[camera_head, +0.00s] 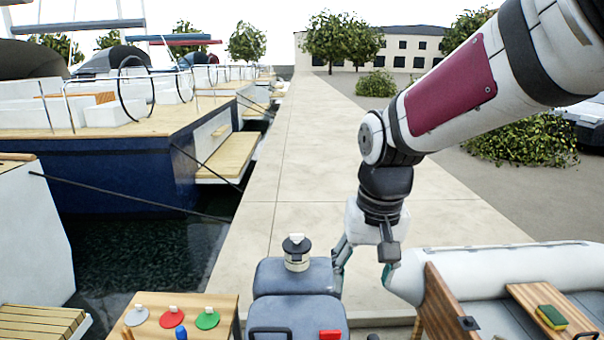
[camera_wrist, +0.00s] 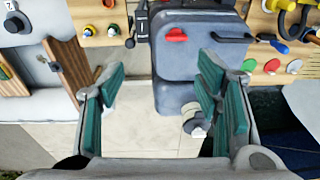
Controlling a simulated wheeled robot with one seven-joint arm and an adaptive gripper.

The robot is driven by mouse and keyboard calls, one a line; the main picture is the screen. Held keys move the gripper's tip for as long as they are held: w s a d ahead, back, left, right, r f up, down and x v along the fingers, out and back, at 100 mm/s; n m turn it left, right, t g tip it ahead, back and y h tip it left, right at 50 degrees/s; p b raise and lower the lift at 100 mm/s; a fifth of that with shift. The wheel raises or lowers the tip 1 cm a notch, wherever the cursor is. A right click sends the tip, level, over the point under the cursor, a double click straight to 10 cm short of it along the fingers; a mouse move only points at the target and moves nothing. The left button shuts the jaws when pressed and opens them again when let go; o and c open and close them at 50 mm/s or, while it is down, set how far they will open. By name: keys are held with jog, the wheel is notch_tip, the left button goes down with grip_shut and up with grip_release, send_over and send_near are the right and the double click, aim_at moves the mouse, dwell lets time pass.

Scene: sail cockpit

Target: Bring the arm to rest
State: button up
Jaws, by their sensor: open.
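My arm reaches in from the upper right of the head view and bends downward at the wrist. My gripper (camera_head: 362,275) hangs over the pale walkway, between the blue-grey padded seat (camera_head: 290,277) and the grey inflatable boat (camera_head: 470,262). In the wrist view my gripper (camera_wrist: 158,100) has its two green-padded fingers spread wide apart, with nothing between them but the seat and pavement further off. The gripper is open and empty.
A winch-like drum (camera_head: 296,252) stands on the seat, with a red item (camera_head: 330,335) nearer. A wooden board (camera_head: 185,312) with coloured discs is at lower left. A sponge (camera_head: 551,317) lies on the inflatable's plank. The walkway (camera_head: 310,130) beyond is clear.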

jog(key=s+d+r+t, duration=0.2)
jog(key=s+d+r, duration=0.1)
jog(key=s, duration=0.4)
jog(key=s+d+r+t, duration=0.2)
jog(key=s+d+r, duration=0.2)
jog(key=s, duration=0.4)
jog(key=shift+s+d, duration=0.3)
jog(key=shift+d, duration=0.45)
